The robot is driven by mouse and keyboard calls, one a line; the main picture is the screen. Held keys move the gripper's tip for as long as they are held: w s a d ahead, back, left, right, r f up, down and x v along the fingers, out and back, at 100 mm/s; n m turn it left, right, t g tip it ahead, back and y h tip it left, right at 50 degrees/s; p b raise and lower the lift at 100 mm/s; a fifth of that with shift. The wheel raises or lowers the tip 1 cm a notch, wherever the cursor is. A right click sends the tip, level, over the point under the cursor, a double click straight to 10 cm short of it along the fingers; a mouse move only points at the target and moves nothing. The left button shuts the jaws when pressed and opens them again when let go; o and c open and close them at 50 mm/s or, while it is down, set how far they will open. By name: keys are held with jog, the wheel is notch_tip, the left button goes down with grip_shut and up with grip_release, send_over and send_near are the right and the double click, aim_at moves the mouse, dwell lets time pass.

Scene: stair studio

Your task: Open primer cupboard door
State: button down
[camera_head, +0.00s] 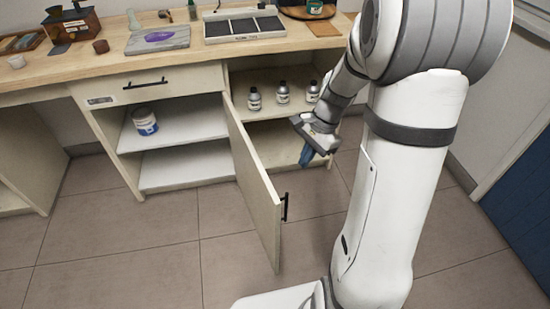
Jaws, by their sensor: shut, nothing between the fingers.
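The primer cupboard door (252,180) stands wide open, swung out from the counter on its right-hand edge. Its black bar handle (285,207) is on the face turned to the right. Inside the open cupboard, a white can with a blue label (145,122) stands on the upper shelf (195,125). The lower shelf looks empty. My gripper (306,158) is to the right of the door, above the handle's height and apart from it. Its blue-tipped fingers point down, shut with nothing between them.
Several small bottles (283,92) stand on an open shelf behind my gripper. A drawer with a black handle (146,83) is shut above the cupboard. The wooden counter (110,66) holds a tray, palette and jars. The tiled floor (120,245) is clear at the front left.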

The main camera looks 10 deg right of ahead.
jog(key=a+f+m, duration=0.1)
jog(key=f, duration=0.3)
jog(key=a+f+m+b, duration=0.1)
jog(key=a+f, duration=0.1)
jog(key=f, duration=0.2)
jog(key=w+a+f, duration=0.1)
jog(key=f, duration=0.3)
jog(key=shift+a+f+m+y+b, duration=0.2)
jog(key=shift+f+m+y+b, duration=0.1)
jog(key=shift+m+y+b, duration=0.1)
jog(key=shift+s+a, duration=0.1)
jog(key=shift+a, duration=0.65)
